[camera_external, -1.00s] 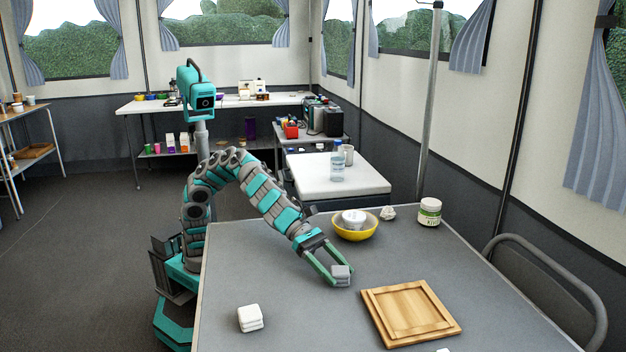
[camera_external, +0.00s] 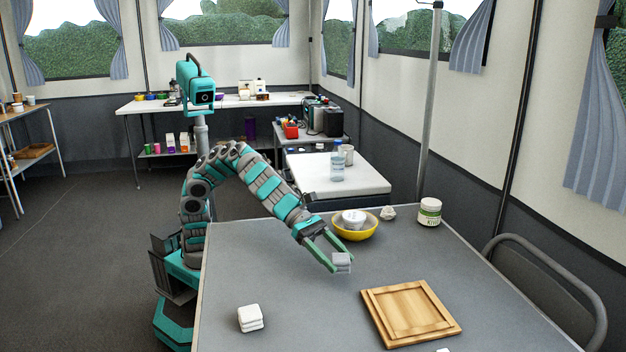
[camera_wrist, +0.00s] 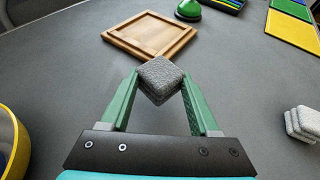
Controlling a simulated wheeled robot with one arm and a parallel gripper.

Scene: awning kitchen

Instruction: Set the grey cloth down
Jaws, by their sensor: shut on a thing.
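The grey cloth (camera_external: 342,261) is a small folded stack held between the green fingertips of my gripper (camera_external: 341,266). In the wrist view the grey cloth (camera_wrist: 160,77) sits between the two fingers, one on each side, and the gripper (camera_wrist: 160,90) is shut on it. The cloth appears to be a little above the grey table (camera_external: 290,300), behind and to the left of the wooden board in the external view. Its underside is hidden, so the exact gap cannot be told.
A wooden board (camera_external: 411,313) lies at front right. A yellow bowl (camera_external: 357,233) with a white bowl inside stands behind the gripper, near a jar (camera_external: 429,212) and a crumpled white item (camera_external: 388,213). A white folded stack (camera_external: 250,318) lies front left. The table between is clear.

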